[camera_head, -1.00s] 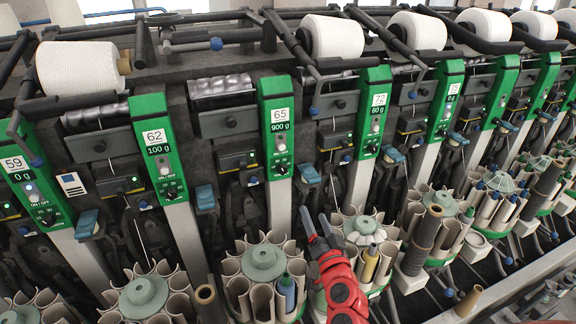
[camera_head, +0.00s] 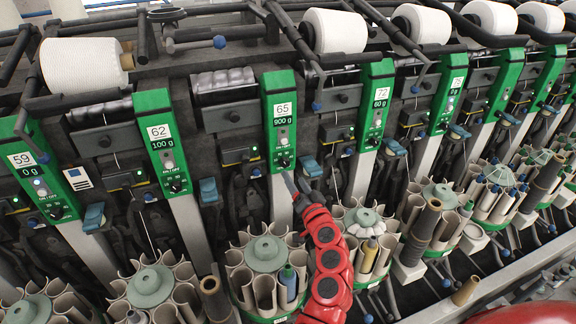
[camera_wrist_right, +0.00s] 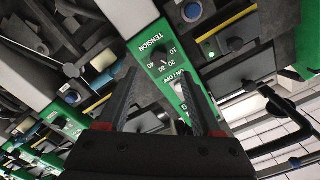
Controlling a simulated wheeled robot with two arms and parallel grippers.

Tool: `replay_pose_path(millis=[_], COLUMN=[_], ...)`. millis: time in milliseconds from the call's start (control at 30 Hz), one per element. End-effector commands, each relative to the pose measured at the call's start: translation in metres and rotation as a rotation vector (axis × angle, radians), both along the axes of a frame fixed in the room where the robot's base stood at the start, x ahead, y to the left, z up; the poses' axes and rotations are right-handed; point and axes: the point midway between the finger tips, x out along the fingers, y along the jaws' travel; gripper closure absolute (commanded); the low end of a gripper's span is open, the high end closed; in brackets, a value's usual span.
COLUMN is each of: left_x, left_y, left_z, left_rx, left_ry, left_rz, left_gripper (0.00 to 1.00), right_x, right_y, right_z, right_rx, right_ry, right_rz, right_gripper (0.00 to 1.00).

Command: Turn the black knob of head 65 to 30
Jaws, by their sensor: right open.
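Head 65 is a green panel (camera_head: 281,136) with a white "65" label, a 900 g display and a black knob (camera_head: 284,162) near its lower end. In the right wrist view a black knob (camera_wrist_right: 160,58) sits on a green panel beside the word TENSION and the numbers 10, 20, 30. Its exact pointer setting is too small to tell. My right gripper (camera_head: 291,184) is just below head 65's knob in the head view. In the wrist view the open, empty fingers of my right gripper (camera_wrist_right: 158,76) stand either side of the knob's line, apart from it. My left gripper is not in view.
Neighbouring heads 62 (camera_head: 160,140) and 72 (camera_head: 377,105) have similar green panels and knobs. Bobbin magazines (camera_head: 238,284) stand below in a row. A blue lever (camera_head: 311,166) sits right of head 65's lower panel. White yarn cones (camera_head: 335,31) line the top.

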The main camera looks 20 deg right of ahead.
Motion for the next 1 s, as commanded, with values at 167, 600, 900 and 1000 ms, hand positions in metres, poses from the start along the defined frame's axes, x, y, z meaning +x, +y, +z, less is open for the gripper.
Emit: replay_pose_path(millis=[167,600,900,1000], left_x=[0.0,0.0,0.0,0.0], left_y=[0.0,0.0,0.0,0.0], left_z=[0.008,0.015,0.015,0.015], left_rx=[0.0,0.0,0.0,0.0], left_ry=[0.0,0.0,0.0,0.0], left_rz=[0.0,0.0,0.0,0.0], left_gripper=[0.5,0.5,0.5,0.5], right_x=[0.027,0.064,0.065,0.065], right_y=[0.001,0.001,0.002,0.002], right_z=[0.002,0.001,-0.001,-0.001], right_rx=[-0.001,0.0,0.001,0.0], right_ry=[0.001,-0.001,0.001,0.001], right_rz=[0.002,-0.002,-0.002,-0.002], right_gripper=[0.33,0.33,0.33,0.49])
